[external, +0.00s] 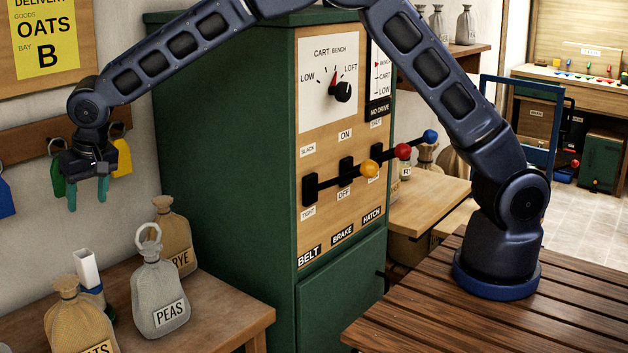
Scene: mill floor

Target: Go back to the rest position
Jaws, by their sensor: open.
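My gripper (88,192) hangs at the left of the external view with its teal fingers pointing down. The fingers are apart and nothing shows between them. It is in front of the wall rack, above the left bench and its sacks. My arm arches from its base at the right, over the green cabinet, to the gripper. No rest position is marked in the view.
A green cabinet (225,150) with a dial (341,91) and levers with yellow (369,168), red (403,151) and blue (430,136) knobs stands centrally. A grey PEAS sack (160,290), RYE sack (172,232) and another sack (78,325) stand on the left bench (232,318). Tags hang behind my gripper.

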